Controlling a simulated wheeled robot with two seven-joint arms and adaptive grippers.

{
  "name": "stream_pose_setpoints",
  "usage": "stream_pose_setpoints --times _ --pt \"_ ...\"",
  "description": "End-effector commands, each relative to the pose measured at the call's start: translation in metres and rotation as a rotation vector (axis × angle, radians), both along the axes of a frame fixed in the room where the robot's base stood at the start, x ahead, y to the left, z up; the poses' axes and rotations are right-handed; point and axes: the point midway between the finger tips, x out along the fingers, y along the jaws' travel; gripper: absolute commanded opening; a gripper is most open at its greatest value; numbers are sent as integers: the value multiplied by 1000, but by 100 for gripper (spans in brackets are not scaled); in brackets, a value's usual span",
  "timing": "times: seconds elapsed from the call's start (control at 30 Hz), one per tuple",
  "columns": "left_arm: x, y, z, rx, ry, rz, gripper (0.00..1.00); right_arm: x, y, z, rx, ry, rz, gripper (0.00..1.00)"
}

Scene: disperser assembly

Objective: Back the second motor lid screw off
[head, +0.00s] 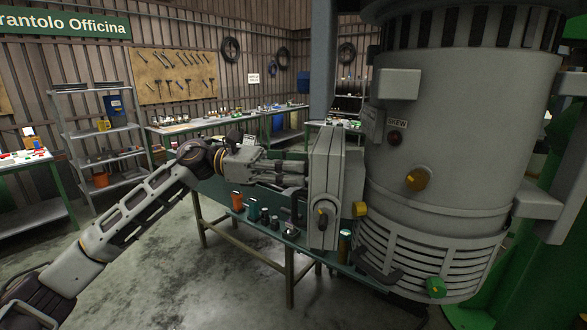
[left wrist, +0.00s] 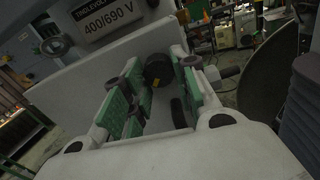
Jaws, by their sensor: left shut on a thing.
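The big grey motor (head: 455,140) stands at the right in the head view, with a flat grey box with a lid (head: 328,175) on its left side. My left gripper (head: 298,177) reaches the left face of this box from the left. In the left wrist view, its green-padded fingers (left wrist: 157,92) are closed around a dark round screw head (left wrist: 158,70) with a small yellow mark, against the pale lid plate (left wrist: 90,85). The fingers partly hide the screw. My right gripper is not in view.
A green-topped table (head: 290,238) with several small colored items stands under and behind my left arm. Shelves (head: 100,135) and a workbench line the back wall. The floor at lower left is clear.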

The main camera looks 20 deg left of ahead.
Motion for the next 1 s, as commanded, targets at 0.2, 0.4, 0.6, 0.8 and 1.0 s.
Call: stream_pose_setpoints --times 0.2,0.4,0.6,0.8,1.0 --pt "0 0 0 -14 160 1 5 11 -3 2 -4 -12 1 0" --pt "-1 0 1 -28 320 1 5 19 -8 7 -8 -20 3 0" --pt "-1 0 1 -42 484 1 5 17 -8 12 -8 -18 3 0" --pt "-2 0 2 -57 657 2 5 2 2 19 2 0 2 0" --pt "-2 0 3 -74 836 2 5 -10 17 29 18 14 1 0"
